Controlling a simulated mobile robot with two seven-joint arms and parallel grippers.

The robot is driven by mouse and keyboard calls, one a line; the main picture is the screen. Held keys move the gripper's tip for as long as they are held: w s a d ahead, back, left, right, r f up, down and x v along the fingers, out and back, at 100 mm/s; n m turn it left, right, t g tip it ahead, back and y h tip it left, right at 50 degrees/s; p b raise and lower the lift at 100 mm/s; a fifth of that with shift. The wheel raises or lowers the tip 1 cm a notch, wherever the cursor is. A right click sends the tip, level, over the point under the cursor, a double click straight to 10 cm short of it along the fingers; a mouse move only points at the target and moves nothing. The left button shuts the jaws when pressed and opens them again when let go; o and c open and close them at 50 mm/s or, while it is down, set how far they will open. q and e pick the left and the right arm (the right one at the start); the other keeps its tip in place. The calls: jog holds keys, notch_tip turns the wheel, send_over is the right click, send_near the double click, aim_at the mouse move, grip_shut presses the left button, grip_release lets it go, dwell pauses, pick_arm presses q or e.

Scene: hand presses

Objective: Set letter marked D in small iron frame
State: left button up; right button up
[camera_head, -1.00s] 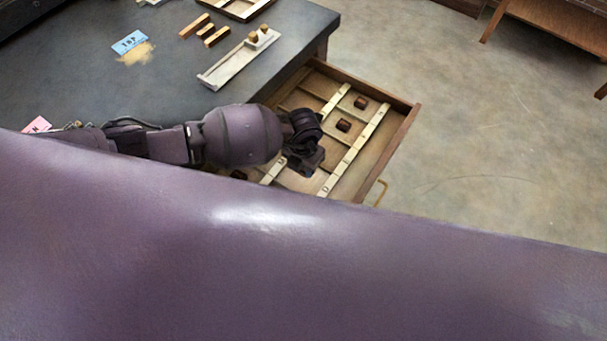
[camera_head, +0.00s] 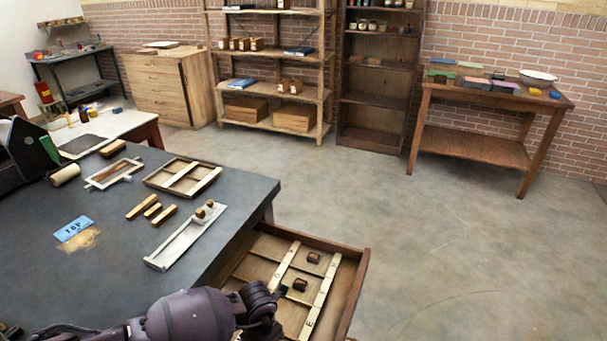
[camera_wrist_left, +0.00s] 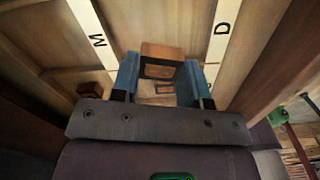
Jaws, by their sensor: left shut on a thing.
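My left gripper (camera_head: 277,293) is over the open type drawer (camera_head: 355,290) at the table's right side. In the left wrist view its blue fingers are shut on a brown letter block (camera_wrist_left: 162,60), low between strips marked M (camera_wrist_left: 92,30) and D (camera_wrist_left: 222,28). The block's letter is not visible, and I cannot tell whether it is clear of the drawer floor. Two other dark blocks (camera_head: 314,257) (camera_head: 300,284) lie in the drawer. A small grey frame (camera_head: 122,178), likely the small iron frame, lies on the dark table with a brown piece inside. My right gripper is not in view.
On the dark table (camera_head: 110,250) are a larger wooden frame (camera_head: 150,182), several wooden bars (camera_head: 142,207), a long pale tray (camera_head: 165,260) with round knobs, and a blue card (camera_head: 73,229). A press stands far left. The floor right of the drawer is clear.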

pick_arm(q)
jog(key=m, duration=0.3)
jog(key=shift+s+d+r, duration=0.15)
jog(key=shift+s+r, duration=0.1)
jog(key=shift+s, duration=0.15)
jog(key=m, duration=0.3)
jog(key=shift+s+d+r, duration=0.3)
jog(key=shift+s+r, duration=0.05)
jog(key=shift+r, duration=0.05)
jog(key=w+a+r+m, duration=0.1)
jog(key=a+r+m, duration=0.3)
jog(key=r+m, duration=0.3)
jog(key=w+a+r+m, duration=0.1)
jog(key=a+r+m, duration=0.3)
jog(key=r+m, duration=0.3)
jog(key=w+a+r+m, duration=0.1)
jog(key=a+r+m, duration=0.3)
jog(key=r+m, duration=0.4)
notch_tip(320, 180, up, 4)
jog(key=shift+w+f, duration=0.25)
jog(key=shift+w, duration=0.05)
